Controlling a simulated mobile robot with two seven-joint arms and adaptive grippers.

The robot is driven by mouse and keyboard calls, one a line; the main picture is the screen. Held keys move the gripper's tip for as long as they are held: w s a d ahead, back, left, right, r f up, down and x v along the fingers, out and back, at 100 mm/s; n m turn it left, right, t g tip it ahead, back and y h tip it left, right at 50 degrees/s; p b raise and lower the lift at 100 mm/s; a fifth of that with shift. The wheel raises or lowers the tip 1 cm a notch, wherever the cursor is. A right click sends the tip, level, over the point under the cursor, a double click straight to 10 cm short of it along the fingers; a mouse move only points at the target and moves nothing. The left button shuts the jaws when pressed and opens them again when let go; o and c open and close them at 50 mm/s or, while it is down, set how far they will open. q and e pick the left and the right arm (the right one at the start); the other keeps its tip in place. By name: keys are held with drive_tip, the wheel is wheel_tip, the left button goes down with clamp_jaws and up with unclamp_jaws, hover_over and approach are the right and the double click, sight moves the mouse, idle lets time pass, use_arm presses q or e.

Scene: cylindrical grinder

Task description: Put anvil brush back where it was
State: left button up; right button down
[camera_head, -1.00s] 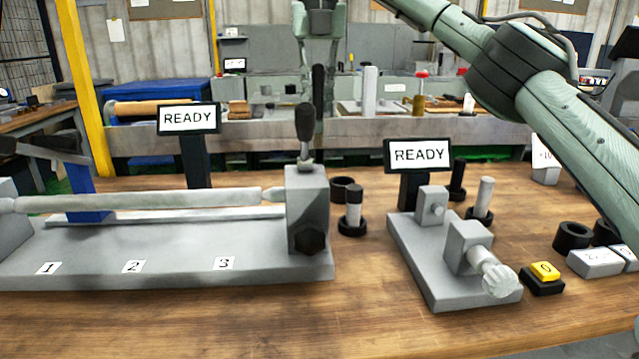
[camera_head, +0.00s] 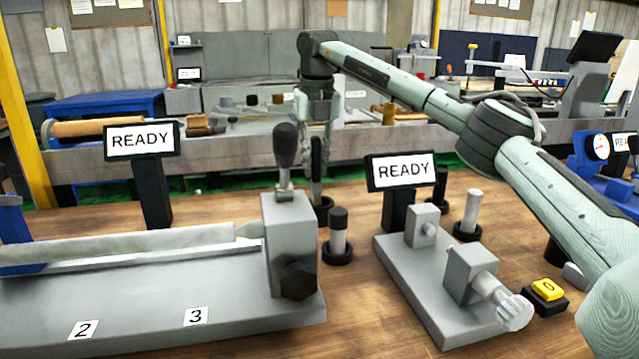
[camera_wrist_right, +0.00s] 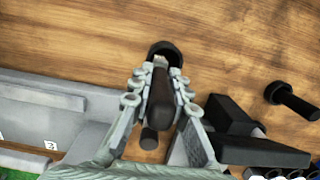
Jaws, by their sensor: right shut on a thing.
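My right gripper (camera_head: 316,140) points down behind the grey tailstock block and is shut on a dark-handled brush, taken as the anvil brush (camera_head: 316,160). The brush hangs about upright, and its lower end is at a black ring holder (camera_head: 323,206). In the right wrist view, the fingers (camera_wrist_right: 158,88) close around the black handle (camera_wrist_right: 161,98), with a pale part beyond it in front of the ring (camera_wrist_right: 165,50). I cannot tell whether the tip is inside the ring. My left gripper is not in view.
A lever knob (camera_head: 286,145) rises on the tailstock (camera_head: 290,235), close by the brush. A black-topped grey cylinder (camera_head: 338,235) stands in a ring just in front. A READY screen (camera_head: 403,171) and a grey bench fixture (camera_head: 440,275) stand to the right.

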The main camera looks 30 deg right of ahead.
sight(320, 182)
drive_tip(key=shift+d+f, duration=0.35)
drive_tip(key=shift+d, duration=0.2)
drive_tip(key=shift+w+f, duration=0.1)
drive_tip(key=shift+f, duration=0.4)
wheel_tip(320, 182, down, 3)
drive_tip(key=shift+f, duration=0.1)
drive_tip(key=c, duration=1.5)
unclamp_jaws()
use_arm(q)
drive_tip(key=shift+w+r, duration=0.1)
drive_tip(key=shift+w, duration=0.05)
use_arm(e)
drive_tip(key=shift+o, duration=0.2)
